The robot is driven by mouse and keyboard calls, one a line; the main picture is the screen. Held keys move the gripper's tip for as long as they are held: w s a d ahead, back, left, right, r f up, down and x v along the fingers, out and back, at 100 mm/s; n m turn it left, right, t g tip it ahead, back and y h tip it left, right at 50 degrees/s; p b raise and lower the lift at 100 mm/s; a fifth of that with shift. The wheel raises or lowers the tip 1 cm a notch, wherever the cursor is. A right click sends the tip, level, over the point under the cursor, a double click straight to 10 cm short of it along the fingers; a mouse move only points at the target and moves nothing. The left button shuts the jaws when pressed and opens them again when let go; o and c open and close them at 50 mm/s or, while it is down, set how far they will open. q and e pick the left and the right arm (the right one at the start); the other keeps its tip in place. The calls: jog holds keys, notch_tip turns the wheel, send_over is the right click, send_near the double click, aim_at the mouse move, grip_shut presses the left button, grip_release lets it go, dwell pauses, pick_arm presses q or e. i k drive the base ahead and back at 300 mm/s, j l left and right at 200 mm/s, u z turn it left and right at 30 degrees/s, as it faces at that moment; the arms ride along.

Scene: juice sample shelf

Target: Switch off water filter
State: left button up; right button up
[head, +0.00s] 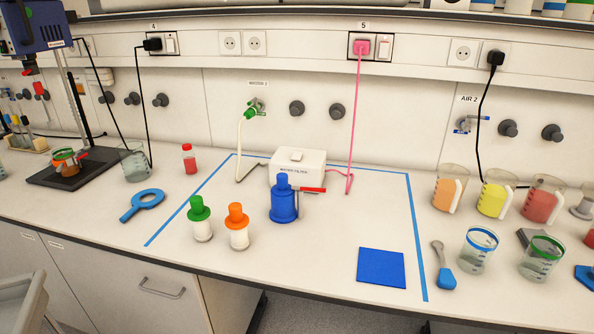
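The water filter (312,170) is a white box with a printed label and a raised piece on its top. It stands at the back of the blue-taped area on the bench. A pink cable (356,120) runs from the box up to a pink plug (362,47) in the wall socket marked 5. A white switch (384,48) sits beside that plug; I cannot tell its position. A pale hose (239,145) runs from the green-handled tap (254,109) down towards the box's left side. Neither of my grippers is in view.
A blue jug (284,204) stands just before the filter, with a red-and-dark item beside it. Green-topped (200,218) and orange-topped (238,226) bottles stand front left. A blue square (381,267) lies front right. Beakers crowd the right. The taped area's right middle is clear.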

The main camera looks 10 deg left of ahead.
aim_at(296, 157)
jog(key=i+l, duration=0.1)
jog(key=l, duration=0.2)
jog(key=i+l, duration=0.15)
jog(key=l, duration=0.2)
jog(key=i+l+u, duration=0.1)
jog(key=l, duration=0.2)
jog(key=i+l, duration=0.15)
jog(key=l, duration=0.2)
